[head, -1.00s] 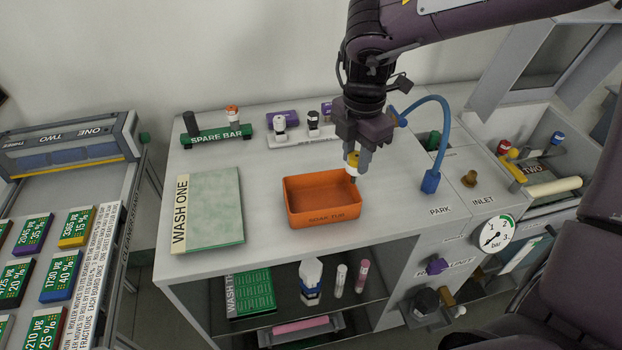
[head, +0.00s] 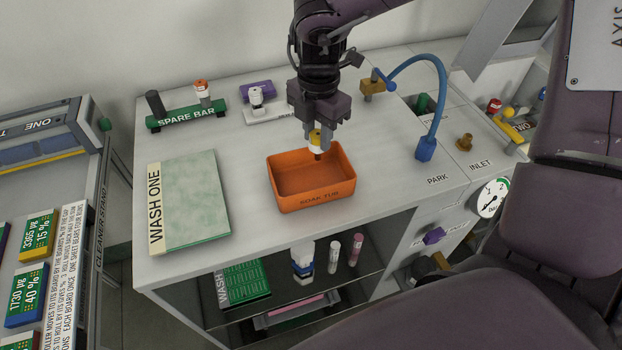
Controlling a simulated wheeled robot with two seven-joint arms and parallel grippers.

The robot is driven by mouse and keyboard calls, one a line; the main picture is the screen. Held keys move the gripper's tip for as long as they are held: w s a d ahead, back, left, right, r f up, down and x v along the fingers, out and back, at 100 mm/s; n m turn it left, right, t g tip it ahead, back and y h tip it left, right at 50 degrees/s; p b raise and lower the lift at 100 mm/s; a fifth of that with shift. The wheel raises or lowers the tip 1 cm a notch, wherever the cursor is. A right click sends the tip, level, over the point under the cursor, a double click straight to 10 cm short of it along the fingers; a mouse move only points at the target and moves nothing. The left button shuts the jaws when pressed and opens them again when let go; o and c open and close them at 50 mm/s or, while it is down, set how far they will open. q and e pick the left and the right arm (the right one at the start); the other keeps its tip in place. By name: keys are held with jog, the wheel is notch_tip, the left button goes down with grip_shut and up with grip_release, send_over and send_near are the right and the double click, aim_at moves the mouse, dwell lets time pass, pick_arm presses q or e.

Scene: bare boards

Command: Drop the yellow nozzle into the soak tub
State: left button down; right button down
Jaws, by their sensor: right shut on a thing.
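The soak tub (head: 305,202) is an open orange box on the light grey bench top. My right gripper (head: 318,148) points down above the tub's back right part. It is shut on the yellow nozzle (head: 315,136), which has a white part and a dark tip pointing down. The tip shows against the tub's inner back wall; how high it is above the floor of the tub I cannot tell. The tub looks empty. My left gripper is not in view.
A green WASH ONE board (head: 190,203) lies left of the tub. The green spare bar (head: 187,116) and a white holder (head: 268,114) stand behind. A blue hose (head: 438,95) arches at the right. A shelf below holds bottles. Bench top around the tub is clear.

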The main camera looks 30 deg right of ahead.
jog(key=shift+s, duration=0.1)
jog(key=c, duration=1.3)
grip_release()
jog(key=shift+c, duration=0.2)
jog(key=o, duration=0.3)
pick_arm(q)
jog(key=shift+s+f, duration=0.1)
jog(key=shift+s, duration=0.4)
pick_arm(e)
jog(key=shift+r, duration=0.4)
notch_tip(320, 180, up, 7)
jog(key=shift+b, duration=0.6)
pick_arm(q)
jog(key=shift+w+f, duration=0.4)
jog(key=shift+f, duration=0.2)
